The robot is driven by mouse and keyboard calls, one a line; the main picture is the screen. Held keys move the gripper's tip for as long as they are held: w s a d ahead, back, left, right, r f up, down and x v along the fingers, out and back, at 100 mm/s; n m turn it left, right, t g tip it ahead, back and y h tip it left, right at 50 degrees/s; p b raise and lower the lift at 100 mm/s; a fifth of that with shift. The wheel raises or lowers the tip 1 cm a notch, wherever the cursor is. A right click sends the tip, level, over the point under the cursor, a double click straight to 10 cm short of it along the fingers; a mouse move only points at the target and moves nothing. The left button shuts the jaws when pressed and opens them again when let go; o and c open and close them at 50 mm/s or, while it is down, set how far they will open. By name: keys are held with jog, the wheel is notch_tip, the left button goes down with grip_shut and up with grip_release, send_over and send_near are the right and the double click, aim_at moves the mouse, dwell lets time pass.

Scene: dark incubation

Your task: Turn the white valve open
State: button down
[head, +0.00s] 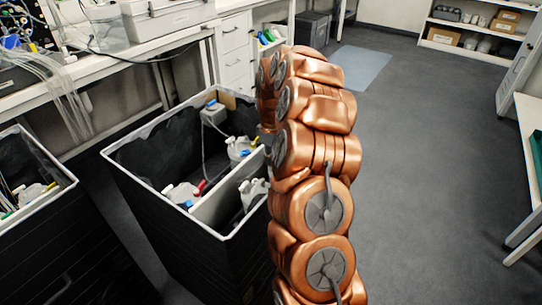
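I cannot make out for certain which thing is the white valve. Several white bottle-like containers or fittings with coloured parts sit inside a black, white-rimmed bin (155,225) at the centre left. One white fitting (240,149) has blue and yellow parts. Another white fitting (180,193) has red and blue parts. A third white fitting (252,190) has a grey piece on it and lies close to my arm. My copper-coloured arm rises in front of the bin's right side and hides part of it.
A second black bin (30,262) stands at the left edge. A white bench (130,45) with a clear box and tubing runs along the back left. Shelves (478,32) stand at the back right, a white table (532,125) at the right edge. The grey floor (425,160) between is clear.

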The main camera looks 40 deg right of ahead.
dwell(0.3)
jog(key=c, duration=1.4)
grip_release()
jog(key=shift+c, duration=0.2)
notch_tip(320, 180, up, 12)
